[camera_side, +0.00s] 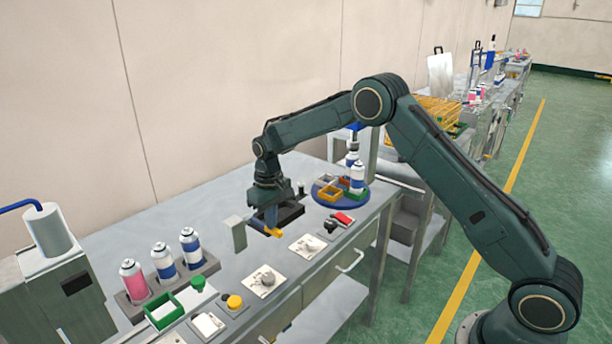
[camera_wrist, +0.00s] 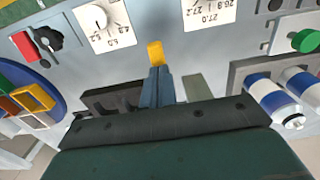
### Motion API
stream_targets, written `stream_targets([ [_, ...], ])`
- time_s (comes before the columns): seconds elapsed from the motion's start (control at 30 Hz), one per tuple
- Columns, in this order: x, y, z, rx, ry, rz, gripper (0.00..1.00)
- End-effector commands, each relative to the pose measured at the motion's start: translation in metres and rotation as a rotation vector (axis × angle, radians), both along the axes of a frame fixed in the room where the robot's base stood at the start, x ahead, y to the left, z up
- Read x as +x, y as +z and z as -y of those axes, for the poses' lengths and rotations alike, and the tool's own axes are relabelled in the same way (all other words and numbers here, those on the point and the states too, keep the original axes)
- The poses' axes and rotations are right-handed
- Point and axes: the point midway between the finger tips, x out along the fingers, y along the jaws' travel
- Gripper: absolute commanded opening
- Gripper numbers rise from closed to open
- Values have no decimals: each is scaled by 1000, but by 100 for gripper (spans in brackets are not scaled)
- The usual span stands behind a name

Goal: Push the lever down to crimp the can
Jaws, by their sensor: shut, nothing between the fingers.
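My gripper (camera_side: 271,215) points down over the middle of the bench with its blue-grey fingers together and empty. A yellow-orange bar (camera_side: 272,232), which looks like the lever's handle, lies right at the fingertips. In the wrist view its yellow end (camera_wrist: 155,52) shows just beyond my shut fingers (camera_wrist: 157,72). I cannot tell whether they touch. The lever's pivot is hidden. A dark block (camera_side: 291,213) sits beside the gripper, partly covered by it. A blue-and-white can (camera_side: 357,180) stands upright on the round blue tray (camera_side: 330,203).
Three cans (camera_side: 163,260) stand in a grey rack at left; a green box (camera_side: 165,312) is in front. A grey upright block (camera_side: 235,233) is left of my gripper. Dial plates (camera_side: 307,246) and a yellow button (camera_side: 234,302) line the front edge.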

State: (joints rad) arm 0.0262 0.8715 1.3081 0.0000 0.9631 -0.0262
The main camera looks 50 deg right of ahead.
Motion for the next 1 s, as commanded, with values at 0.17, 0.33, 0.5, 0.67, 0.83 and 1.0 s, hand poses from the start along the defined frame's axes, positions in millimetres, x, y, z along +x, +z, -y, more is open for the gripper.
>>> stream_targets([
  [0.17, 0, -3, 0, 0, 0, 0, 0],
  [0.33, 0, -6, 0, 0, 0, 0, 0],
  [0.5, 0, -8, 0, 0, 0, 1, 0],
  [0.67, 0, -10, 0, 0, 0, 2, 0],
  [0.83, 0, -13, 0, 0, 0, 2, 0],
  [1.0, 0, -15, 0, 0, 0, 1, 0],
])
